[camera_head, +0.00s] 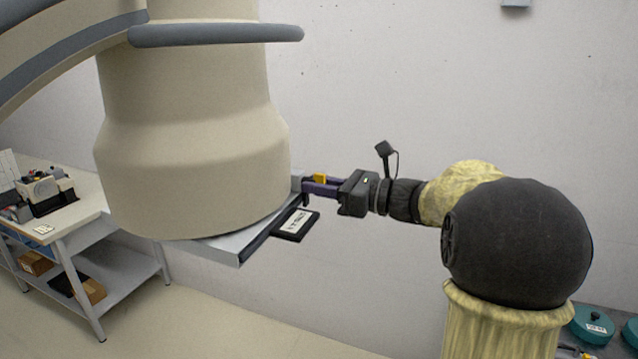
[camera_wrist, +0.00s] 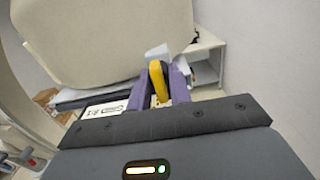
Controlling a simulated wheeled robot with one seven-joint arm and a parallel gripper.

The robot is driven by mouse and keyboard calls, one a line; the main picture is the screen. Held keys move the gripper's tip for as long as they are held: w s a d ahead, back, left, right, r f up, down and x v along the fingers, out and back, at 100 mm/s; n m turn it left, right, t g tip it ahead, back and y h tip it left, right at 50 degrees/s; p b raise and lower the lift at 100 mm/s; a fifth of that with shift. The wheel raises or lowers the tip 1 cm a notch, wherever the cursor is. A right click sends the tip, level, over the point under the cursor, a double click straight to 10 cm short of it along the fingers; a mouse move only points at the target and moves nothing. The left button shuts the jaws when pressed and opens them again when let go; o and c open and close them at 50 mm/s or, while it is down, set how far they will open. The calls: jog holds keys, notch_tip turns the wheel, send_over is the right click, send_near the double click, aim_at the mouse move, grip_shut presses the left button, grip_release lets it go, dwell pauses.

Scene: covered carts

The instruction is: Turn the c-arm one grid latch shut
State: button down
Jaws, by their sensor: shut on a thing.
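The C-arm's large beige cylindrical head (camera_head: 195,130) hangs at the left of the head view, with a flat grey grid tray (camera_head: 225,246) under it. A black grid handle with a white label (camera_head: 296,224) sticks out from the tray's right side. The yellow latch (camera_head: 320,179) is at the tray's back right corner. In the wrist view the yellow latch (camera_wrist: 158,80) stands between the purple fingers. My gripper (camera_head: 318,187) is shut on the latch, reaching in from the right. The latch's lower end is partly hidden by the fingers.
A cart (camera_head: 75,225) with a lower shelf stands at the left, with equipment on top and boxes below. Teal round containers (camera_head: 593,325) sit at the lower right. A plain wall is behind my arm, and the floor between is clear.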

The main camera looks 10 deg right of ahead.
jog(key=shift+r, duration=0.3)
jog(key=c, duration=1.5)
grip_release()
jog(key=shift+c, duration=0.2)
jog(key=shift+o, duration=1.3)
jog(key=shift+f, duration=0.15)
jog(key=shift+d, duration=0.15)
jog(key=shift+s+d+f+b, duration=0.15)
jog(key=shift+s+d+b, duration=0.05)
jog(key=shift+b, duration=0.1)
jog(key=b+v, duration=0.6)
jog(key=v, duration=1)
jog(key=shift+s+d, duration=0.25)
